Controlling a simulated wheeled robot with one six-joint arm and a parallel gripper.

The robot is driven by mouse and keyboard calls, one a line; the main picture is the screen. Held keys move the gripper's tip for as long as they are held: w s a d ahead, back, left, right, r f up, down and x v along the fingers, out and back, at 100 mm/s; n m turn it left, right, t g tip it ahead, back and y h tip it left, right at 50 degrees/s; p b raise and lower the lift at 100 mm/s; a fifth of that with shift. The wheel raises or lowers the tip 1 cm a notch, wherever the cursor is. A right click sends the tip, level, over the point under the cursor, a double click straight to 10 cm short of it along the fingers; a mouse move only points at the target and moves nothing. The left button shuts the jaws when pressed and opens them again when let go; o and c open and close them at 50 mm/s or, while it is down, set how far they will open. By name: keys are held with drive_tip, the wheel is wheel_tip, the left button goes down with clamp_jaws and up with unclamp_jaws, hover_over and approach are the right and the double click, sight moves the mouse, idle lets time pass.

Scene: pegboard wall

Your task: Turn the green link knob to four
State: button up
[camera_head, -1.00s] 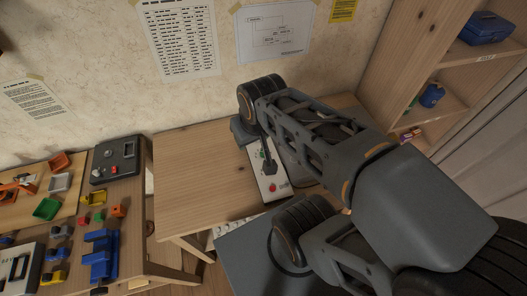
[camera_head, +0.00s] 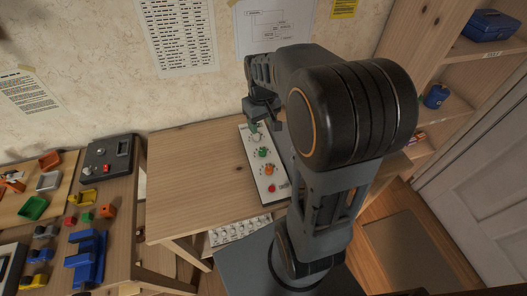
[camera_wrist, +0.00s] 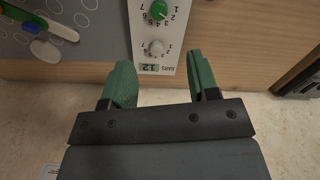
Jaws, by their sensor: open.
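The green knob (camera_head: 263,152) sits on a narrow white panel (camera_head: 245,140) on the wooden desk. It also shows at the top edge of the wrist view (camera_wrist: 159,10), partly cut off, with numbers around it; I cannot surely read its setting. A grey knob (camera_wrist: 156,48) is below it in that view, beside a small display. My gripper (camera_wrist: 160,68) is open and empty. Its green fingers stand apart on either side of the panel's display end in the picture, not around the green knob. In the head view my gripper (camera_head: 257,130) is over the panel's far end.
An orange knob (camera_head: 268,170) and a red button (camera_head: 270,188) are on the same panel. Bare desk (camera_head: 190,180) lies to its left. A second table with bins and a dark box (camera_head: 107,160) stands farther left. Shelves (camera_head: 440,95) are at right.

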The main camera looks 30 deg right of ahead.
sight(263, 151)
wheel_tip(263, 151, down, 13)
drive_tip(key=shift+f+b, duration=0.2)
drive_tip(key=shift+b, duration=0.4)
drive_tip(key=shift+d, duration=0.1)
drive_tip(key=c, duration=0.9)
drive_tip(key=shift+d, duration=0.1)
drive_tip(key=shift+c, duration=0.2)
